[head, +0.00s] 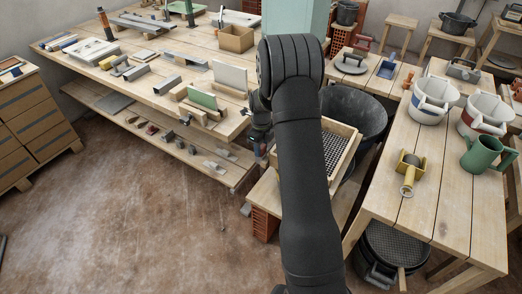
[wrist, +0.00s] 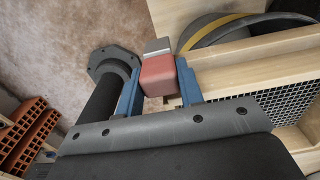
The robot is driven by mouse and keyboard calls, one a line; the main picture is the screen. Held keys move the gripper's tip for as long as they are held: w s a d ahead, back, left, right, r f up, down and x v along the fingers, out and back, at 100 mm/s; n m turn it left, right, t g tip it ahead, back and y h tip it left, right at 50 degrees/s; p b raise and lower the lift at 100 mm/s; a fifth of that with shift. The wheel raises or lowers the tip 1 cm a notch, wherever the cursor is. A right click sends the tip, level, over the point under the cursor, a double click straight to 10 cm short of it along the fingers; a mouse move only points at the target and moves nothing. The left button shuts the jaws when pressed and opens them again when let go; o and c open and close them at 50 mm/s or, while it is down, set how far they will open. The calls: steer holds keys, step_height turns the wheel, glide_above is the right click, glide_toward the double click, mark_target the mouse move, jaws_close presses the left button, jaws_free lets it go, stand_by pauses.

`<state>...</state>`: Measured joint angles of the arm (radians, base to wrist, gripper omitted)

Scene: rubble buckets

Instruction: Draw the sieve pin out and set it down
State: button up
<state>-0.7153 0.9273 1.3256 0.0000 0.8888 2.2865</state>
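My gripper (wrist: 160,74) has two blue fingers, one on each side of a red block with a grey metal end (wrist: 158,77). The fingers look closed on it. I take this piece for the sieve pin, but its far end is partly hidden. The wooden sieve (head: 346,167) with dark wire mesh is beside my gripper, partly behind my arm in the head view. Its frame and mesh (wrist: 268,102) are close on the right in the wrist view. I cannot tell whether the red piece touches the sieve frame.
A large dark tub (head: 362,105) stands behind the sieve. Terracotta bricks (head: 264,223) are below it. The long workbench (head: 130,87) at left holds many tools and blocks. The right table (head: 443,205) holds buckets (head: 432,100) and a green can (head: 487,153). The floor at front left is clear.

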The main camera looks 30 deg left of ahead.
steer(key=c, duration=0.3)
steer(key=shift+r, duration=3.45)
steer(key=shift+c, duration=0.2)
step_height(320, 180, up, 7)
